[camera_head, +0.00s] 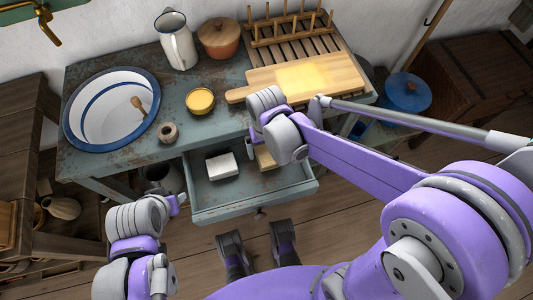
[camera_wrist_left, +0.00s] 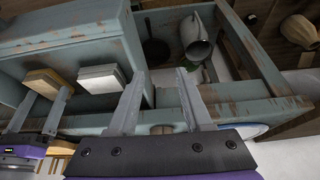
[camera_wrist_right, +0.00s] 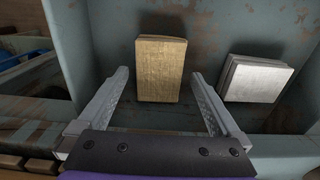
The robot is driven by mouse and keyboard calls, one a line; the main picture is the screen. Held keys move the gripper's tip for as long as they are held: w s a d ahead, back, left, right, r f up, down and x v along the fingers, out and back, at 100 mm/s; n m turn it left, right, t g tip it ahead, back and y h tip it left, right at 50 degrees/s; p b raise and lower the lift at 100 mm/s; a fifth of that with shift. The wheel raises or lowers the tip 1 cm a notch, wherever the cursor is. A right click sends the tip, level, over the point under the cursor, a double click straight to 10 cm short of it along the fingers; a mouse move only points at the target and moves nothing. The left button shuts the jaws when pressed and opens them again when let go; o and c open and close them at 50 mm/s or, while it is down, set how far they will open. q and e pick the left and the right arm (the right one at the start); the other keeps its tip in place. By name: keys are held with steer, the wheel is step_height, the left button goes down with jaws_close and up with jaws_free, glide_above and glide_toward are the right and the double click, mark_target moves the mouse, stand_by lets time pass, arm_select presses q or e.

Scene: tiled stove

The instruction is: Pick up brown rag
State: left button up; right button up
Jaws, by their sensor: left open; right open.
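The brown rag is a folded tan cloth (camera_wrist_right: 161,70) lying in the open drawer. In the head view, part of it (camera_head: 265,158) shows beside my right gripper, which covers the rest. My right gripper (camera_wrist_right: 160,76) is open; its fingers are pointed at the rag's near end, one to each side, with nothing held. The left wrist view also shows the rag (camera_wrist_left: 48,82) by the right gripper's fingers. My left gripper (camera_wrist_left: 161,74) is open and empty, left of the drawer in the head view, its fingers largely hidden there.
A folded white cloth (camera_head: 222,167) lies in the drawer (camera_head: 240,192) left of the rag. The drawer walls stand close around both. Above is the worktop (camera_head: 185,125) with a basin (camera_head: 112,108), yellow bowl (camera_head: 200,101), jug (camera_head: 176,42) and cutting board (camera_head: 300,78).

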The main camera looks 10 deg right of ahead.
mark_target(267, 152)
step_height(267, 152, down, 2)
steer(key=shift+f, duration=0.15)
steer(key=c, duration=1.4)
step_height(267, 152, up, 18)
steer(key=p, duration=0.3)
